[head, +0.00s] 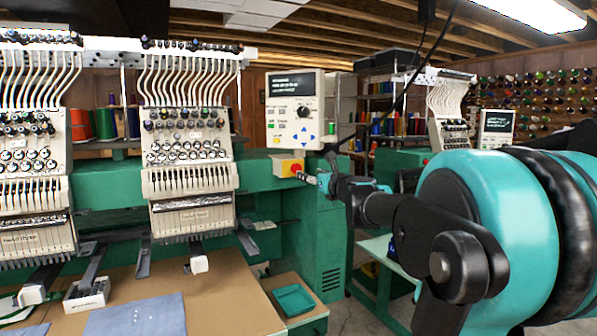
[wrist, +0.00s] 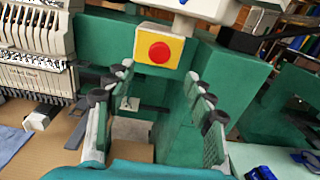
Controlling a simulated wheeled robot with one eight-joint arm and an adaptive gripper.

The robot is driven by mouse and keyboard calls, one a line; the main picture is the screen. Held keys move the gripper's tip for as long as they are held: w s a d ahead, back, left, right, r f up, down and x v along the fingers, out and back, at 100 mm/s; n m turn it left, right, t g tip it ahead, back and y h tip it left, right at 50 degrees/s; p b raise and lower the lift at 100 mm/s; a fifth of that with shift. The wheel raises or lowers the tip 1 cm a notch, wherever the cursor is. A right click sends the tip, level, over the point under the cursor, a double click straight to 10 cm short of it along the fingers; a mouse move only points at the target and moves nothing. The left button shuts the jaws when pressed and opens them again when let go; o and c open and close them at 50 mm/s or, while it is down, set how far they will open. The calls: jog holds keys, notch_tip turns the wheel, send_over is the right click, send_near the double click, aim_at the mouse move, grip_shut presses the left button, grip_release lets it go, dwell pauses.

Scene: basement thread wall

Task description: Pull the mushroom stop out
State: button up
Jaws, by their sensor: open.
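The mushroom stop is a round red button (wrist: 160,52) on a yellow box fixed to the green machine beam. In the head view the yellow box (head: 283,166) sits below the control panel, with the red button (head: 296,168) at its right side. My gripper (wrist: 158,76) is open and empty, its two fingers spread wide in the wrist view. The button shows beyond the fingertips, centred between them and a little above. In the head view my gripper (head: 310,178) is right beside the button, on its right. I cannot tell whether any finger touches the box.
A white control panel (head: 295,109) with a screen stands just above the stop. Embroidery heads (head: 190,150) with threads are at the left. A tan table (head: 235,297) holds blue cloth (head: 140,318) and a green tray (head: 294,300). A second machine stands behind at the right.

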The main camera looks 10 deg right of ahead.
aim_at(298, 169)
jog(key=x, duration=0.9)
jog(key=shift+w, duration=0.2)
jog(key=shift+c, duration=0.3)
grip_shut()
